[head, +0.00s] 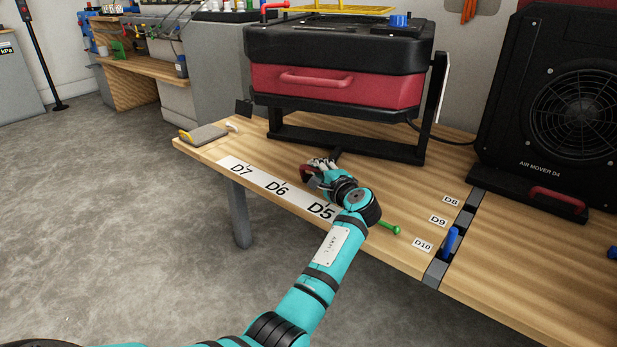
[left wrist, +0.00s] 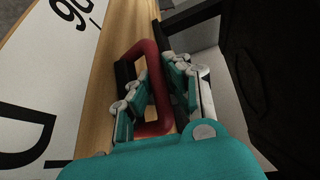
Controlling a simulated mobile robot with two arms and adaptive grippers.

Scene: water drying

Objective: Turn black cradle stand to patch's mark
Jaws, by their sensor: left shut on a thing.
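The black cradle stand (head: 345,146) stands on the wooden bench and carries a black and red case (head: 335,85). A short black arm at its front leads to a red handle (head: 309,174). My left gripper (head: 321,168) is shut on this handle, close to the D6 and D5 marks. In the left wrist view the red handle loop (left wrist: 153,62) lies between the fingers (left wrist: 155,95). A white strip (head: 261,181) along the bench's front edge bears D7, D6 and D5. My fingers hide part of the handle. My right gripper is out of view.
A black air mover (head: 555,100) stands at the right. Small labels D8, D9 and D10 (head: 423,245) lie near a slot with a blue peg (head: 449,243). A green pin (head: 390,229) is beside my left wrist. A grey pad (head: 204,134) lies at the bench's left end.

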